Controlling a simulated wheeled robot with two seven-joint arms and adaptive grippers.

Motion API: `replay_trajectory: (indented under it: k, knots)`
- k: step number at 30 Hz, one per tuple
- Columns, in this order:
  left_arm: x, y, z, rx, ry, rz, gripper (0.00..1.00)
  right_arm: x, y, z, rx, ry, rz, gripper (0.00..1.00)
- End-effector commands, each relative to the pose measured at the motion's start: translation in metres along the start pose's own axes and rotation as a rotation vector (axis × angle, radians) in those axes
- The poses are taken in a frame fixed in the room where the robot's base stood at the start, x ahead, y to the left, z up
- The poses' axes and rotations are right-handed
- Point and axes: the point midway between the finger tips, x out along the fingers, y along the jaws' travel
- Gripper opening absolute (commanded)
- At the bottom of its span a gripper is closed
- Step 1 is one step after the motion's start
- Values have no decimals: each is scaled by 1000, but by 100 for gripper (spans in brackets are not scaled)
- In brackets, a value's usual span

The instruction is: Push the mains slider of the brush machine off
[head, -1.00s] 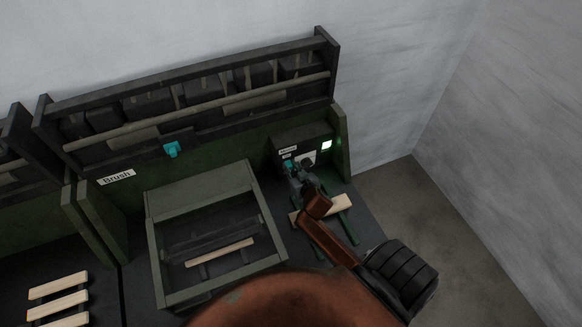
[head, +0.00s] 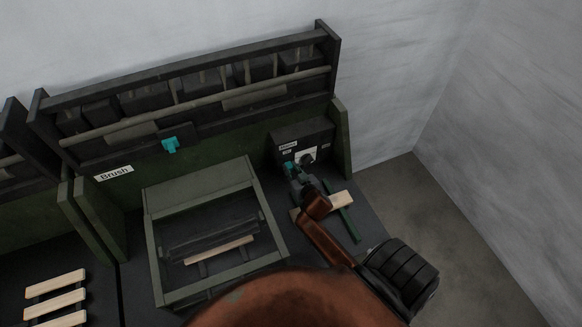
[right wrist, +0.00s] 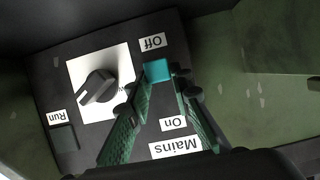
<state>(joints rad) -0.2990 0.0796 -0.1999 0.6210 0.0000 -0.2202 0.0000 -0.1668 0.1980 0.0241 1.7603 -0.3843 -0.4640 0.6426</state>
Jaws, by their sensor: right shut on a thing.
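The brush machine's control box (head: 318,133) stands at the back right of the bench. Its teal mains slider (right wrist: 157,71) shows in the right wrist view beside the "Off" label (right wrist: 152,42), away from the "On" label (right wrist: 173,124). My right gripper (right wrist: 162,79) has its green fingers on either side of the slider and is shut on it. In the head view my right gripper (head: 292,172) reaches the box's left part and partly hides the slider. My left gripper is not in view.
A dark rotary knob (right wrist: 98,87) and an unlit square by "Run" (right wrist: 65,138) share the panel. The brush frame (head: 152,240) stands to the left. A wooden slat (head: 340,202) lies on green rails below the box.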

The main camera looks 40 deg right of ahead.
Motion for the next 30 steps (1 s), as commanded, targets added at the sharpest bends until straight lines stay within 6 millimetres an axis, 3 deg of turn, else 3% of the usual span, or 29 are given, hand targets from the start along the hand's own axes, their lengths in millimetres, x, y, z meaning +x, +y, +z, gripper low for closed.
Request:
replay_trajectory:
  k: [3, 4, 11, 22, 30]
  knots:
    - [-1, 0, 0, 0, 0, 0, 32, 0, -1, 5, 2, -12, 0, 0]
    - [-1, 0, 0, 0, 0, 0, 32, 0, -1, 6, 2, -12, 0, 21]
    - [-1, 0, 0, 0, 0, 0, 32, 0, 0, 4, 1, -9, 1, 37]
    - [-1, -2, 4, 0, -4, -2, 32, -6, 0, 3, 1, -7, 1, 38]
    - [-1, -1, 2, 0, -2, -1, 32, -54, 0, 3, 4, -8, 1, 38]
